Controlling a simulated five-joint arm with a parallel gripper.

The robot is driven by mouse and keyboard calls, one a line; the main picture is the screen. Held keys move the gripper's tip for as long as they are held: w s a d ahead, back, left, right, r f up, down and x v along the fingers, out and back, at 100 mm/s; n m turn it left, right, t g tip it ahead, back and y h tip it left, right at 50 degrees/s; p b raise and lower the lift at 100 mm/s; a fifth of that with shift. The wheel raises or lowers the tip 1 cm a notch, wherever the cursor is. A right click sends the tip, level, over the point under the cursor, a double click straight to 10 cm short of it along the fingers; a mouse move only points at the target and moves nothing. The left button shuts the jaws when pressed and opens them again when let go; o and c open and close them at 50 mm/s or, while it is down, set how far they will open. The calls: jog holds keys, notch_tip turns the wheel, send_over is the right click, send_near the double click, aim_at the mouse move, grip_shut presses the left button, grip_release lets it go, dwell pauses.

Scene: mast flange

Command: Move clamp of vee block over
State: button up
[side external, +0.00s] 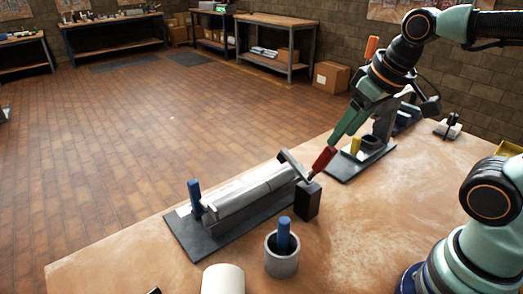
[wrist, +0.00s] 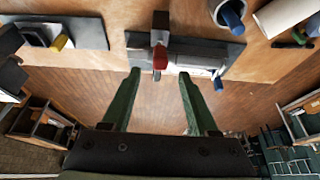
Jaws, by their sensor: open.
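The vee block (side external: 245,195) is a long grey bar on a dark base plate (side external: 195,236); it also shows in the wrist view (wrist: 190,60). At its right end in the side view stands a black post (side external: 308,202) with a grey clamp arm (side external: 293,166) and a red handle (side external: 322,161). In the wrist view the red handle (wrist: 159,56) lies just beyond my fingertips, between their lines. My gripper (wrist: 158,72) is open, with green fingers on either side. In the side view my gripper (side external: 334,146) is close to the handle; contact cannot be told.
A blue peg (side external: 194,196) stands at the plate's left end. A grey cup (side external: 282,262) with a blue item and a pale cylinder (side external: 223,279) stand in front. Another dark plate (side external: 350,170) with a yellow peg (side external: 355,146) lies behind. The table's right middle is clear.

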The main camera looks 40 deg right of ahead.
jog(key=shift+v, duration=1.1)
jog(key=shift+w+r, duration=0.15)
jog(key=c, duration=0.9)
jog(key=w+r+g, duration=0.1)
jog(key=w, duration=0.1)
jog(key=w+r+g, duration=0.1)
jog(key=w+r, duration=0.1)
jog(key=w+r+g, duration=0.2)
jog(key=w, duration=0.1)
grip_shut()
jog(key=w+f+g, duration=0.1)
jog(key=w+g, duration=0.4)
jog(key=w, duration=0.2)
jog(key=shift+w+f, duration=0.35)
